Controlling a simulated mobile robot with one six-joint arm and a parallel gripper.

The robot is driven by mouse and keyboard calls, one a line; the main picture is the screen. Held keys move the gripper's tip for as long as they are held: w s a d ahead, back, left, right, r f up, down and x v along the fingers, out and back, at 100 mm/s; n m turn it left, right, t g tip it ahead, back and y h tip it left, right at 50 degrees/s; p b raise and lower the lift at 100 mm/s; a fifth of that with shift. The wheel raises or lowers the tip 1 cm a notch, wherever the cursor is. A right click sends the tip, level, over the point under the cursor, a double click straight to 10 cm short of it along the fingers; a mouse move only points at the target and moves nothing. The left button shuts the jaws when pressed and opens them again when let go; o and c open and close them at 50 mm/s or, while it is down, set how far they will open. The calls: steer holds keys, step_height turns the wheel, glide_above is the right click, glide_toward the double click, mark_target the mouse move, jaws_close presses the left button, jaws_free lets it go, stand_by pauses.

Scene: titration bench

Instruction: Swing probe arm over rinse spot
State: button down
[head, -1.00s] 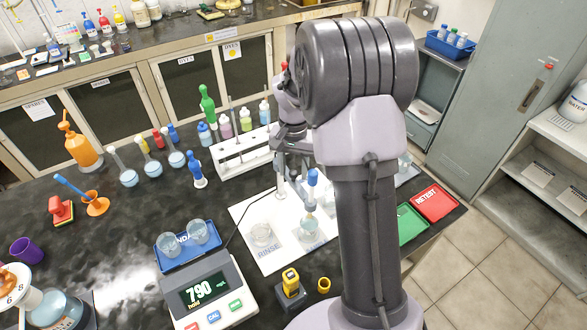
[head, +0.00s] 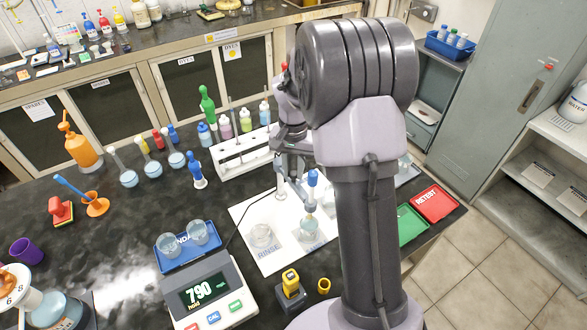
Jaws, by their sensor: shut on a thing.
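The probe arm (head: 297,186) stands on the white mat (head: 245,215), partly hidden behind my arm. Its blue-capped probe (head: 312,178) hangs over the beaker (head: 309,228) on the right of the mat. The rinse spot, marked RINSE, holds a clear beaker (head: 262,236) to the left of the probe. My gripper (head: 284,168) is at the probe arm, shut on it as far as I can see. My arm hides part of the fingers and the right side of the mat.
A white bottle rack (head: 243,152) stands behind the mat. A yellow device (head: 290,283) sits in front. Green (head: 411,224) and red (head: 436,202) trays lie right.

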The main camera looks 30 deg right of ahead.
steer(key=shift+a, duration=0.1)
stand_by(0.7)
steer(key=w+a+m+b, duration=0.3)
steer(key=a+m, duration=0.3)
steer(key=m, duration=0.4)
stand_by(0.4)
steer(key=shift+a, duration=0.1)
stand_by(0.4)
steer(key=c, duration=1.2)
jaws_free()
steer(key=shift+r, duration=0.1)
step_height(320, 180, up, 17)
steer(key=p, duration=0.5)
steer(key=shift+r, duration=0.15)
